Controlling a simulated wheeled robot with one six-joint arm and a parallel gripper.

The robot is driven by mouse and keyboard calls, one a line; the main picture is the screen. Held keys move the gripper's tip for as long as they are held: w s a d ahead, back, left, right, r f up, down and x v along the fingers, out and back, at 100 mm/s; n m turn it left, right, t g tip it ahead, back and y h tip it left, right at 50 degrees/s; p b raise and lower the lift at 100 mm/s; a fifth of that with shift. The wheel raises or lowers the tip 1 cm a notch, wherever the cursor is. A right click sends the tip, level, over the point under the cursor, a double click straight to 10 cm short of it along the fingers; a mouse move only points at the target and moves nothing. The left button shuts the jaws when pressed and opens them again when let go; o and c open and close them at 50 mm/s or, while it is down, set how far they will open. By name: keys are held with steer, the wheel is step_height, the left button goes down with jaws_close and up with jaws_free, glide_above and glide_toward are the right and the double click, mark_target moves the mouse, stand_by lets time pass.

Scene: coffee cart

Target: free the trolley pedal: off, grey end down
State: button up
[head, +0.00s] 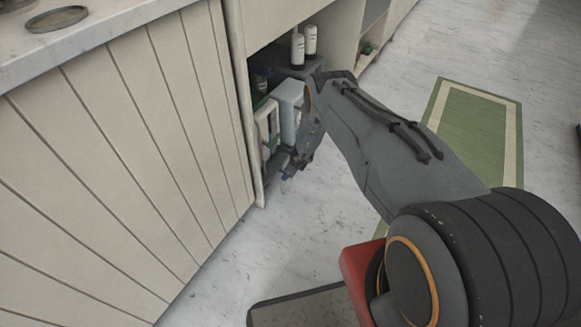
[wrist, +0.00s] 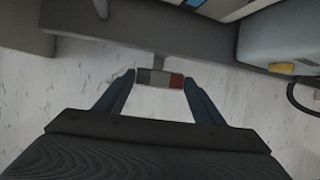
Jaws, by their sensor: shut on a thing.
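The trolley pedal (wrist: 161,79) shows in the wrist view as a small bar on a short stem below the trolley's edge. My gripper (wrist: 159,77) is shut on the pedal, one finger at each end. I cannot tell how far the pedal is tipped. The dark grey trolley (wrist: 185,50) spans the top of the wrist view. In the head view the trolley (head: 300,68) stands in the counter opening, and my gripper (head: 291,167) is low at its front; the pedal is hidden there.
Two white bottles (head: 304,44) stand on top of the trolley, and pale containers (head: 287,108) sit in it. A panelled counter (head: 130,150) borders the opening on the left.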

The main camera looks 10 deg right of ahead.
steer(key=shift+p, duration=0.35)
stand_by(0.3)
steer(key=o, duration=1.1)
steer(key=shift+a, duration=0.1)
steer(key=shift+c, duration=0.2)
steer(key=shift+r, duration=0.15)
steer(key=a+p+v, duration=0.1)
steer(key=p+v, duration=0.6)
steer(key=p, duration=0.1)
steer(key=shift+s+d+r, duration=0.2)
steer(key=shift+d, duration=0.35)
